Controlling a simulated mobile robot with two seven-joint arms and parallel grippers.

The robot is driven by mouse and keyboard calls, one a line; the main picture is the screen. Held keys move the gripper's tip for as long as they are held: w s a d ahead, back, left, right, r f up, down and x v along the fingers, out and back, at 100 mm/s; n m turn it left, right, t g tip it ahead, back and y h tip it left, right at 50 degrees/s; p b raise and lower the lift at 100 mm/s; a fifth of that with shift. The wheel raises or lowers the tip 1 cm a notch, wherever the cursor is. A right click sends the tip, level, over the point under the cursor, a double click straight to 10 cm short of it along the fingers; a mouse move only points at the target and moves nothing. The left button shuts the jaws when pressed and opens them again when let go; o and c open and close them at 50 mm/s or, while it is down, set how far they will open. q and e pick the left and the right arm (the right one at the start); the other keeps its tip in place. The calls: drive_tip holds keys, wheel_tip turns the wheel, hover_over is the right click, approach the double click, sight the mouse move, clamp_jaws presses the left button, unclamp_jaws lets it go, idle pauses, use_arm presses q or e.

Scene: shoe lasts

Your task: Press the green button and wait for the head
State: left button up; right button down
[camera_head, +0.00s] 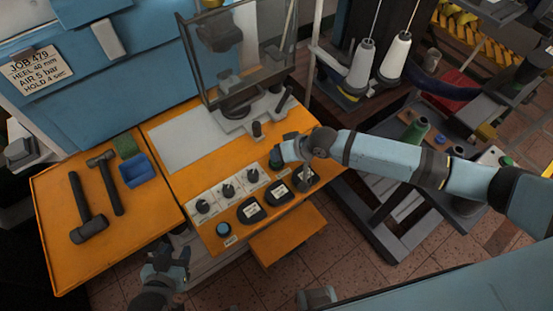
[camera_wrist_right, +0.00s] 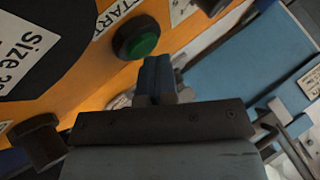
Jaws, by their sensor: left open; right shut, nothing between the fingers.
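The green button (camera_wrist_right: 137,38) sits in a dark round collar on the orange panel, beside a white label reading START, in the right wrist view. In the head view it shows as a small dark green knob (camera_head: 275,160). My right gripper (camera_head: 283,154) is beside it; its shut fingertips (camera_wrist_right: 158,62) are empty and close to the button, just to its right in the wrist view. I cannot tell whether they touch. The machine's head (camera_head: 218,32) is up behind a clear guard, over a dark form (camera_head: 240,100). My left gripper (camera_head: 168,264) is open and empty, below the panel's left front.
Two hammers (camera_head: 82,215) and a blue box (camera_head: 136,171) lie on the left table. Thread cones (camera_head: 395,55) stand at back right. My right arm crosses from the right.

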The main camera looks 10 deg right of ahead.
drive_tip(key=shift+r, duration=0.15)
drive_tip(key=shift+r+p, duration=0.8)
drive_tip(key=shift+p, duration=0.2)
wheel_tip(320, 180, up, 5)
drive_tip(key=p, duration=0.4)
drive_tip(key=shift+p, duration=0.4)
